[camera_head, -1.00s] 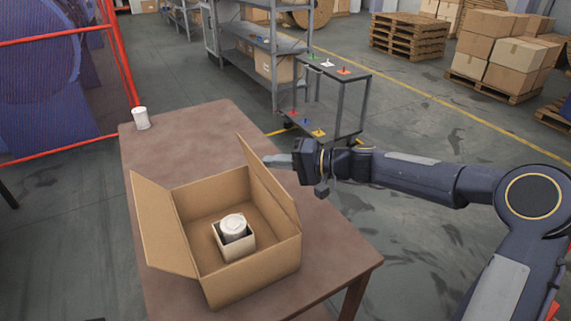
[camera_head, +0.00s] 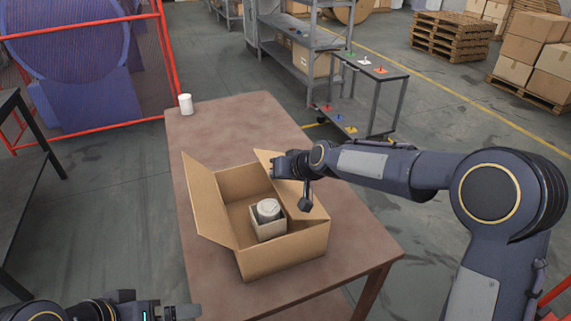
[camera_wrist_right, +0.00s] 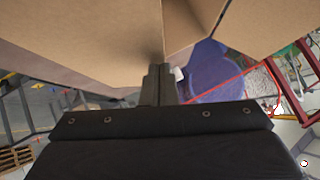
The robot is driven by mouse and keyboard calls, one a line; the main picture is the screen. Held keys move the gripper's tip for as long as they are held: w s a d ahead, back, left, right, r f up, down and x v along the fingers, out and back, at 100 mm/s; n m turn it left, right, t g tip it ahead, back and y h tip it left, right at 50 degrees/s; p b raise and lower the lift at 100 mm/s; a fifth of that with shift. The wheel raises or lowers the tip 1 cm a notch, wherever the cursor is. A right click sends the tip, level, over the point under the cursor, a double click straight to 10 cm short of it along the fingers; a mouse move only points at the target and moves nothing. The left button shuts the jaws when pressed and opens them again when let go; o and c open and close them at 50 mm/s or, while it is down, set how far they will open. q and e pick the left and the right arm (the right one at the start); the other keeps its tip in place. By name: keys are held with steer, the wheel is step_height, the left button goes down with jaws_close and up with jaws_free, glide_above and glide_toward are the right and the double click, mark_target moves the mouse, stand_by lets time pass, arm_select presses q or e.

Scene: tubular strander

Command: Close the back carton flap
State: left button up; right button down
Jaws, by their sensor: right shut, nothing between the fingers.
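An open brown carton (camera_head: 285,255) stands on the table, with a white lidded container (camera_head: 268,210) in a small box (camera_head: 268,228) inside it. Its left flap (camera_head: 208,200) is spread outward. Its right flap (camera_head: 290,197) leans inward over part of the opening. My right gripper (camera_head: 277,167) is at the outer, far end of that flap and partly hides it. In the right wrist view, its fingers (camera_wrist_right: 160,84) are shut and empty, close against cardboard (camera_wrist_right: 90,35); contact is not clear. My left gripper (camera_head: 185,312) is at the bottom left edge, away from the carton, its jaw opening unclear.
The brown table (camera_head: 225,125) is clear beyond the carton, apart from a white cup (camera_head: 186,104) at its far left corner. A grey shelf (camera_head: 290,50) and a small cart (camera_head: 365,95) stand behind. A dark table (camera_head: 20,190) is at the left.

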mark_target(276, 189)
steer(key=shift+s+a+f+b, duration=0.15)
steer(key=shift+a+f+b, duration=0.15)
steer(key=shift+f, duration=0.25)
steer(key=shift+s+a+f+b, duration=0.1)
steer(key=shift+a+f+b, duration=0.15)
steer(key=shift+f, duration=0.3)
steer(key=shift+s+a+f+b, duration=0.1)
steer(key=shift+a+f+b, duration=0.15)
steer(key=shift+f+b, duration=0.35)
steer(key=shift+s+a+f+b, duration=0.1)
steer(key=shift+a+f+b, duration=0.15)
steer(key=shift+f+b, duration=0.25)
steer(key=shift+s+f, duration=0.1)
steer(key=shift+f, duration=0.05)
